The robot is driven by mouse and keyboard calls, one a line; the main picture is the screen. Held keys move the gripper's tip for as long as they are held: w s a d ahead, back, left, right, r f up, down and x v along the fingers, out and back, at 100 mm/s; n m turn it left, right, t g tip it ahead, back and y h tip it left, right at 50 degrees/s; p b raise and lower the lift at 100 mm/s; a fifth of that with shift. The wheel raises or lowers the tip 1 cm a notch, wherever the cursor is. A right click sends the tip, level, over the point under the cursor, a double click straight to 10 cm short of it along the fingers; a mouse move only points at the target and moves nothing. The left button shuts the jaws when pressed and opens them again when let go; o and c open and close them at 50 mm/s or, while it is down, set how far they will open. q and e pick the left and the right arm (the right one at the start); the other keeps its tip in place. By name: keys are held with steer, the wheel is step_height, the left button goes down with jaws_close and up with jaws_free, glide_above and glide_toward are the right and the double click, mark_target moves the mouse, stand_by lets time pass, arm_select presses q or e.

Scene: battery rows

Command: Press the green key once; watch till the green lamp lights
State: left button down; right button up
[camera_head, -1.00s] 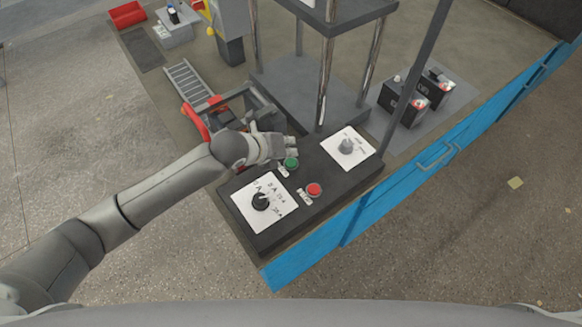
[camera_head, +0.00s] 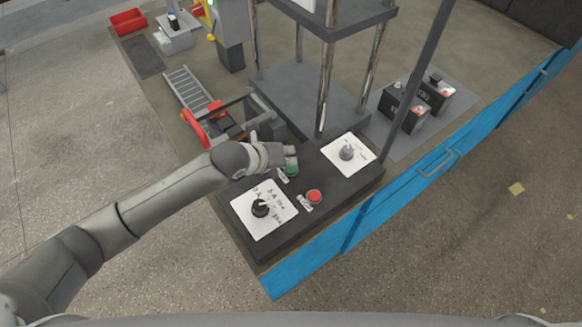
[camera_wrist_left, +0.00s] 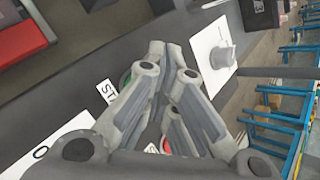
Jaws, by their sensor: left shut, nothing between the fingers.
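The green key (camera_head: 291,171) is on the dark control panel (camera_head: 318,227), beside a small white label. My left gripper (camera_head: 291,155) is shut and empty, its fingertips over the far side of the key and hiding part of it. In the left wrist view the shut fingers (camera_wrist_left: 168,55) hide most of the key, leaving a green edge (camera_wrist_left: 126,78). I cannot tell whether the fingertips touch it. A small bright green spot (camera_head: 212,2), perhaps the lamp, shows on the grey cabinet at the top edge. My right gripper is not in view.
A red key (camera_head: 314,196) sits near the green one. A black knob (camera_head: 260,208) and a grey knob (camera_head: 347,153) stand on white plates either side. Metal posts (camera_head: 325,85) rise behind the panel. A blue rail (camera_head: 400,193) runs along the front.

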arm_select(q)
steer(key=shift+f, duration=0.2)
stand_by(0.5)
steer(key=shift+f, duration=0.25)
steer(key=shift+f+b, duration=0.3)
steer(key=shift+f, duration=0.15)
stand_by(0.8)
steer(key=shift+r, duration=0.1)
steer(key=shift+r+p, duration=0.75)
steer(key=shift+p, duration=0.15)
steer(key=shift+r, duration=0.1)
step_height(320, 180, up, 5)
steer(key=p, duration=0.5)
